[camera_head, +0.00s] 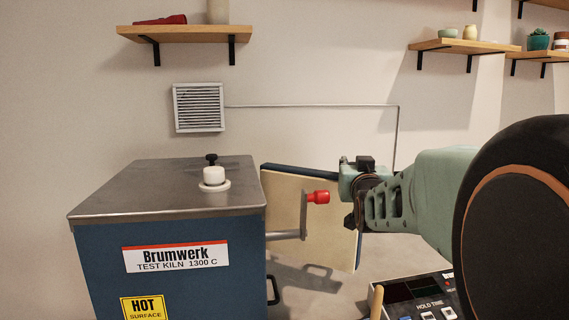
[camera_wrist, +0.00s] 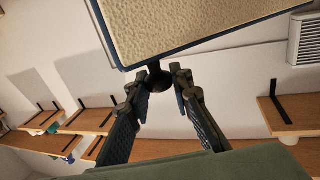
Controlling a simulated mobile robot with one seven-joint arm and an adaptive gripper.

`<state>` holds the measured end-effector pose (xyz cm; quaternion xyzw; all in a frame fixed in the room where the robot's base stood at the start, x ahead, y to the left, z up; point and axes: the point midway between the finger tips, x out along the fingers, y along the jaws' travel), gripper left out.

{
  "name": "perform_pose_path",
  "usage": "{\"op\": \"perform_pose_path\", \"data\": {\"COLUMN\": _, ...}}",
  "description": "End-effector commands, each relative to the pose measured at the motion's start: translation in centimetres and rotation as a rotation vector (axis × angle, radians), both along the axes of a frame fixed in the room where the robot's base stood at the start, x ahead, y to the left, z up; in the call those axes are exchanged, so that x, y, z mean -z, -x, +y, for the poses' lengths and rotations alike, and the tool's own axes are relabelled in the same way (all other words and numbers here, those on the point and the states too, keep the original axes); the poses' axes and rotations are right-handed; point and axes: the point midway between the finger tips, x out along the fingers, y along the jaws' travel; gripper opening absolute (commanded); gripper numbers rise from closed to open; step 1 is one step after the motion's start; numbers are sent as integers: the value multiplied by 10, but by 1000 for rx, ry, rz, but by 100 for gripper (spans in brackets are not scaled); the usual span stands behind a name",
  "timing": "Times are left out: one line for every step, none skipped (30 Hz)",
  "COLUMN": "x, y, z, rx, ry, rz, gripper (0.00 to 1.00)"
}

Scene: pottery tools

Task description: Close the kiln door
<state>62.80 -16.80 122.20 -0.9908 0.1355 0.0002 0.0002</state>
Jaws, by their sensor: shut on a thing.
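The kiln (camera_head: 170,262) is a blue box with a grey metal top at the left of the head view. Its door (camera_head: 284,199) stands open, sticking out to the right, with its cream lining facing the head camera. The wrist view shows the door's lining and blue rim (camera_wrist: 190,25) across the top. My gripper (camera_head: 360,195) is at the door's right edge in the head view. In the wrist view its two fingers (camera_wrist: 159,84) are shut on a black knob (camera_wrist: 157,73) at the door's rim. The fingertips are partly hidden in the head view.
A control panel (camera_head: 425,298) is at the bottom right. A white stopper (camera_head: 214,176) sits on the kiln top. Wall shelves (camera_head: 185,34) are higher up.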

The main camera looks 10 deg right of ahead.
Motion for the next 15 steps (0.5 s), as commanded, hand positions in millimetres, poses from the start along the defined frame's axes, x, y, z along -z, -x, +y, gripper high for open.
{"op": "perform_pose_path", "data": {"x": -1, "y": 0, "z": 0, "rx": 0, "ry": 0, "rz": -1, "gripper": 0}}
{"op": "perform_pose_path", "data": {"x": -1, "y": 0, "z": 0, "rx": 0, "ry": 0, "rz": -1, "gripper": 0}}
{"op": "perform_pose_path", "data": {"x": -1, "y": 0, "z": 0, "rx": 0, "ry": 0, "rz": -1, "gripper": 0}}
{"op": "perform_pose_path", "data": {"x": -1, "y": 0, "z": 0, "rx": 0, "ry": 0, "rz": -1, "gripper": 0}}
{"op": "perform_pose_path", "data": {"x": -1, "y": 0, "z": 0, "rx": 0, "ry": 0, "rz": -1, "gripper": 23}}
{"op": "perform_pose_path", "data": {"x": -1, "y": 0, "z": 0, "rx": 0, "ry": 0, "rz": -1, "gripper": 28}}
{"op": "perform_pose_path", "data": {"x": -1, "y": 0, "z": 0, "rx": 0, "ry": 0, "rz": -1, "gripper": 31}}
{"op": "perform_pose_path", "data": {"x": -1, "y": 0, "z": 0, "rx": 0, "ry": 0, "rz": -1, "gripper": 34}}
{"op": "perform_pose_path", "data": {"x": -1, "y": 0, "z": 0, "rx": 0, "ry": 0, "rz": -1, "gripper": 38}}
{"op": "perform_pose_path", "data": {"x": 0, "y": 0, "z": 0, "rx": 0, "ry": 0, "rz": -1, "gripper": 38}}
{"op": "perform_pose_path", "data": {"x": 0, "y": 0, "z": 0, "rx": 0, "ry": 0, "rz": -1, "gripper": 38}}
{"op": "perform_pose_path", "data": {"x": 0, "y": 0, "z": 0, "rx": 0, "ry": 0, "rz": -1, "gripper": 38}}
{"op": "perform_pose_path", "data": {"x": 0, "y": 0, "z": 0, "rx": 0, "ry": 0, "rz": -1, "gripper": 38}}
{"op": "perform_pose_path", "data": {"x": 0, "y": 0, "z": 0, "rx": 0, "ry": 0, "rz": -1, "gripper": 38}}
{"op": "perform_pose_path", "data": {"x": 0, "y": 0, "z": 0, "rx": 0, "ry": 0, "rz": -1, "gripper": 38}}
